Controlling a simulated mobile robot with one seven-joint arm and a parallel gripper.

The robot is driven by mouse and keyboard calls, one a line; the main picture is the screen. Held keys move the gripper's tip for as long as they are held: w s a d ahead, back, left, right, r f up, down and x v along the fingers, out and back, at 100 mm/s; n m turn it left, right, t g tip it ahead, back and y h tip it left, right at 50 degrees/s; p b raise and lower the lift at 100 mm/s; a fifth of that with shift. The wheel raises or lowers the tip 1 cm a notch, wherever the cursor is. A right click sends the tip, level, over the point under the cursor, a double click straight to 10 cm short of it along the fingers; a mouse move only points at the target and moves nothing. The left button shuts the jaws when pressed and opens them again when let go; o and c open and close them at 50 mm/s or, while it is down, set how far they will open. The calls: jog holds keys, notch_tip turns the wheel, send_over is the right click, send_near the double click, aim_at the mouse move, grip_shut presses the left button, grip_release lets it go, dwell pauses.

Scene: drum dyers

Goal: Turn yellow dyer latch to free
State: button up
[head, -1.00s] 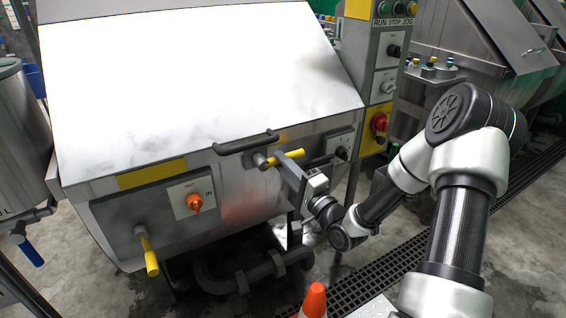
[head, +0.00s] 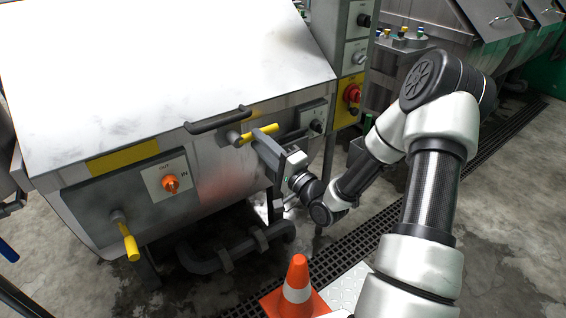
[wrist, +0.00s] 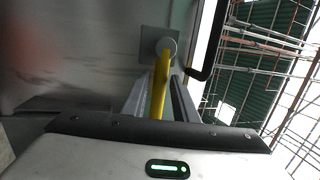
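The dyer with yellow panels (head: 122,158) stands at the left in the head view, its pale lid (head: 160,70) down. Its yellow latch handle (head: 258,134) sticks out from a grey pivot just under the black lid grip, slanting up to the right. It also shows in the wrist view (wrist: 160,85), running from the round pivot toward my gripper. My gripper (head: 265,150) is at this handle, with one finger on each side of it in the wrist view (wrist: 160,100). Whether the fingers press on the handle cannot be told.
A black lid grip (head: 217,120) is just above the latch. An orange selector (head: 170,184) and a lower yellow lever (head: 131,247) are on the front. A control column (head: 350,60) stands at the right. An orange cone (head: 297,285) is on the floor.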

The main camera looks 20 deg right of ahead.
jog(key=v, duration=1.6)
jog(key=shift+p, duration=0.4)
